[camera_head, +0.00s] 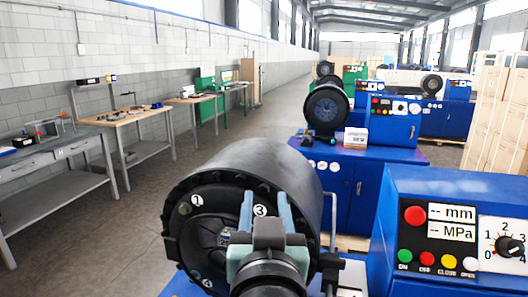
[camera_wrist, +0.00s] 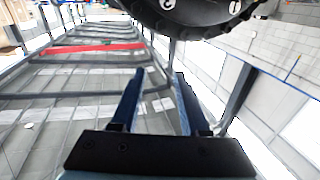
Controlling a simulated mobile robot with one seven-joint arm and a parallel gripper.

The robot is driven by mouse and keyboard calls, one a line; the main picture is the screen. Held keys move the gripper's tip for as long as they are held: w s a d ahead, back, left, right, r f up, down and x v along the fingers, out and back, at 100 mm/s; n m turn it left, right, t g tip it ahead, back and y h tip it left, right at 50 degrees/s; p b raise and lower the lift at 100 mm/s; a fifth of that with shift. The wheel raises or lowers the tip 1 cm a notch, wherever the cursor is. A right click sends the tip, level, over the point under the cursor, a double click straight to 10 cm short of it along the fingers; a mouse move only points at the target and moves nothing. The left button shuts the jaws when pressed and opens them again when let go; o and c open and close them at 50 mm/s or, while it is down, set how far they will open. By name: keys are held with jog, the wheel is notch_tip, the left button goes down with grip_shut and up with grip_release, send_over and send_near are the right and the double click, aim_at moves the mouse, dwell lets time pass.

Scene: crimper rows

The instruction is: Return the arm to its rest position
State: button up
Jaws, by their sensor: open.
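My gripper (camera_head: 262,212) is in front of the black round crimper head (camera_head: 240,185) in the head view, its two fingers pointing up and apart with nothing between them. In the wrist view my gripper (camera_wrist: 160,100) is open and empty, and the dark rim of the crimper head (camera_wrist: 195,12) shows at the top, beyond the fingertips. I cannot tell the exact gap between the fingers and the head. My forearm hides the lower part of the head.
A blue control box (camera_head: 450,230) with buttons and a dial stands at the right. More blue crimpers (camera_head: 345,180) stand in a row behind. Workbenches (camera_head: 135,115) line the left wall. The aisle floor (camera_head: 225,140) between is clear. Wooden crates (camera_head: 495,120) stand far right.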

notch_tip(320, 180, down, 4)
jog(key=s+g, duration=0.1)
jog(key=s+r+t, duration=0.3)
jog(key=s+r, duration=0.1)
jog(key=r, duration=0.4)
jog(key=s+r+t, duration=0.3)
jog(key=s+r, duration=0.1)
jog(key=r, duration=0.5)
jog(key=s+r+t, duration=0.3)
jog(key=s+r, duration=0.1)
jog(key=r, duration=0.5)
jog(key=shift+s+a+n+t, duration=0.3)
jog(key=shift+s+a+t, duration=0.05)
jog(key=shift+s+t, duration=0.05)
jog(key=shift+r, duration=0.1)
